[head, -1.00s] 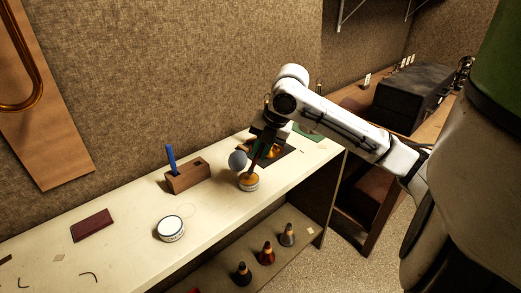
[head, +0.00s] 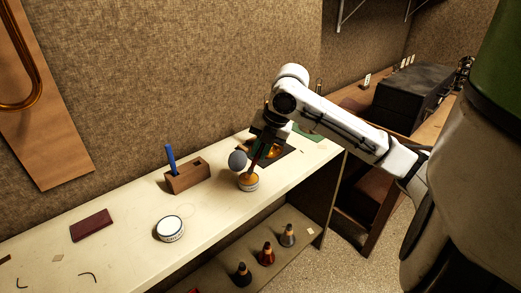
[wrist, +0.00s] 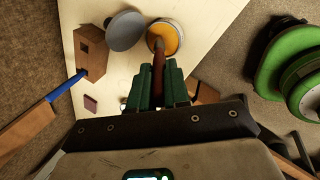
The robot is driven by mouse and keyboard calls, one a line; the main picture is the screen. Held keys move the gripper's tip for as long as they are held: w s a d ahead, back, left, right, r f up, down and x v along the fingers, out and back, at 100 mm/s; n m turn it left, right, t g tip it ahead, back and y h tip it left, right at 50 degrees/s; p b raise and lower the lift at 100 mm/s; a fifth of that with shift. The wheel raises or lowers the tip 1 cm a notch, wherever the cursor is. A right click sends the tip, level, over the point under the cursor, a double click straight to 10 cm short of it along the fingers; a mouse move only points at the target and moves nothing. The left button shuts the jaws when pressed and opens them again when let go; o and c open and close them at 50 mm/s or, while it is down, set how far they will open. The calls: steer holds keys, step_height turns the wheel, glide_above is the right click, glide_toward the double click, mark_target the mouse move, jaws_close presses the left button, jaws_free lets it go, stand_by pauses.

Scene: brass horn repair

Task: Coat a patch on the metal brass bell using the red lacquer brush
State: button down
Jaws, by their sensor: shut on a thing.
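My gripper (head: 264,147) is shut on the red lacquer brush (wrist: 157,72), which points down from between the green fingers (wrist: 157,88). The brush's lower end is at an open round jar (head: 249,182) with an amber surface, also in the wrist view (wrist: 165,38). Whether the bristles are below that surface is hard to tell. A grey round lid (head: 237,160) stands tilted beside the jar. The shiny brass bell (head: 273,152) lies on a dark mat (head: 288,150) just behind my gripper in the head view, partly hidden by it.
A wooden block (head: 188,176) holds a blue-handled tool (head: 171,158). Several cone-shaped bottles (head: 266,254) stand on the lower shelf. The bench front between tin and jar is clear.

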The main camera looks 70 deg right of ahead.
steer(key=shift+r+p, duration=2.4)
steer(key=shift+r, duration=1.05)
